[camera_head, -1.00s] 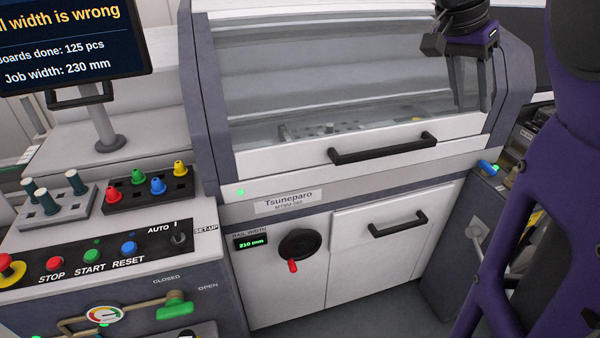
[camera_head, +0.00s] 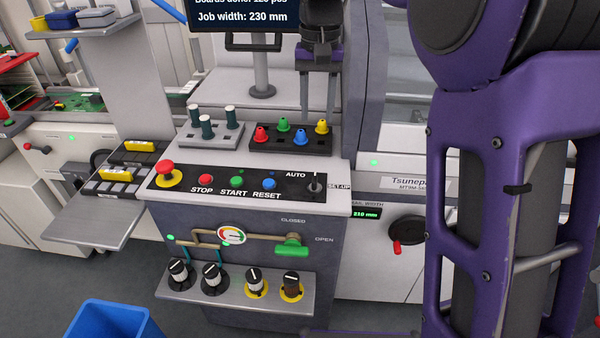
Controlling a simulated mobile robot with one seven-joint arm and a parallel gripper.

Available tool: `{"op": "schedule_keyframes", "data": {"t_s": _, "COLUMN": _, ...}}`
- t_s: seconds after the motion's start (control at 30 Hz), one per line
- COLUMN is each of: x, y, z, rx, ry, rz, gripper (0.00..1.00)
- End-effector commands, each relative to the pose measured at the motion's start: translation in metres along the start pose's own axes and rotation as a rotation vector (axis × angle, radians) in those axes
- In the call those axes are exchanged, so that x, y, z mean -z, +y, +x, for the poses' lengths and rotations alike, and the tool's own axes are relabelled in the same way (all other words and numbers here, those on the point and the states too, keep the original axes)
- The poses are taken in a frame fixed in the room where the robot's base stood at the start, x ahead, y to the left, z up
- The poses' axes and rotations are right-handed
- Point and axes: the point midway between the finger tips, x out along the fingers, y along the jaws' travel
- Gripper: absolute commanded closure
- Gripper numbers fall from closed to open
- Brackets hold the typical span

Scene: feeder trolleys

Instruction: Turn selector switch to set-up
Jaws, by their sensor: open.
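The selector switch (camera_head: 315,186) is a small dark knob at the right end of the black button panel (camera_head: 222,192). The AUTO label is at its upper left and the SET-UP label (camera_head: 339,187) at its right. A light mark shows upright at the knob; its exact setting is too small to tell. My gripper (camera_head: 319,108) is open and empty, fingers pointing down. In the picture it is above the switch, over the back of the console near the coloured cones, apart from the switch.
Red, green and blue buttons (camera_head: 268,183) and a red emergency stop (camera_head: 166,168) share the panel. Coloured cones (camera_head: 283,125) and dark green pegs (camera_head: 207,128) stand behind it. A monitor (camera_head: 245,14) is at the back. My purple arm covers much of the right side.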

Motion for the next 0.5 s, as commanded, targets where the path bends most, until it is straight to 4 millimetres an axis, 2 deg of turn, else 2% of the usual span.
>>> {"op": "schedule_keyframes", "data": {"t_s": 0.17, "x": -0.001, "y": -0.001, "z": 0.023, "rx": 0.000, "ry": -0.005, "rz": -0.002, "gripper": 0.55}}
{"op": "schedule_keyframes", "data": {"t_s": 0.5, "x": -0.001, "y": 0.000, "z": 0.097, "rx": -0.002, "ry": -0.005, "rz": -0.001, "gripper": 0.55}}
